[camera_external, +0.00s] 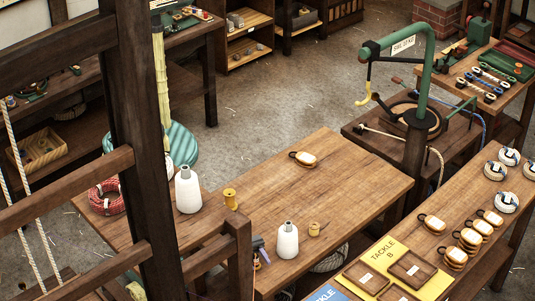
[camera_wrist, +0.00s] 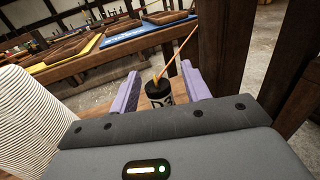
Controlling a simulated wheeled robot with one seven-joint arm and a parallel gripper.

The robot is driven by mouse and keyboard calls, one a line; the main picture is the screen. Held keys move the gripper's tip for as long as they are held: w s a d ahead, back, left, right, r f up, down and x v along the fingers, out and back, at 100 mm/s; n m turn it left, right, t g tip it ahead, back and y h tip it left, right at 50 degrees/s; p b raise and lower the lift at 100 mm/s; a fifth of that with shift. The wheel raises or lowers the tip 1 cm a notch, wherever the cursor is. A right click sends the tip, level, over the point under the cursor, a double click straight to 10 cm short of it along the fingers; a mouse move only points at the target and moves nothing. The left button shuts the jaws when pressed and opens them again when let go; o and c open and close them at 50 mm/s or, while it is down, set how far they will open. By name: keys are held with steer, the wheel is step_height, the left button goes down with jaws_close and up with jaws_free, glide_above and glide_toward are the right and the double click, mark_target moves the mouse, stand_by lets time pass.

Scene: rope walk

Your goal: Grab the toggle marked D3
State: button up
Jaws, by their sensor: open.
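No marking D3 is legible in either view, so I cannot tell which piece is that toggle. One small tan piece with a white label and dark loop (camera_external: 306,158) lies alone near the far end of the middle table. Similar labelled tan pieces (camera_external: 432,223) lie on the right bench, some stacked. My gripper (camera_wrist: 160,80) has its two purple fingers apart. Between them in the wrist view shows a black cylinder with white marks (camera_wrist: 158,94) and a slanting wooden stick above it. I cannot tell whether the fingers touch it.
A white cone of thread (camera_external: 287,241) stands on the middle table (camera_external: 345,195), another (camera_external: 188,190) farther left. A brass-coloured spool (camera_external: 231,199) is near it. Dark timber posts (camera_external: 150,150) block part of the view. Trays (camera_external: 410,270) lie on the right bench. The middle table's far half is mostly clear.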

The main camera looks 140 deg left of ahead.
mark_target(256, 257)
jaws_close()
steer(key=shift+r, duration=0.15)
steer(key=shift+r, duration=0.2)
steer(key=r, duration=0.1)
steer(key=s+r, duration=0.1)
steer(key=shift+r+b, duration=0.3)
steer(key=shift+r, duration=0.05)
steer(key=s+b, duration=0.1)
steer(key=s, duration=1.6)
steer(key=shift+r, duration=0.1)
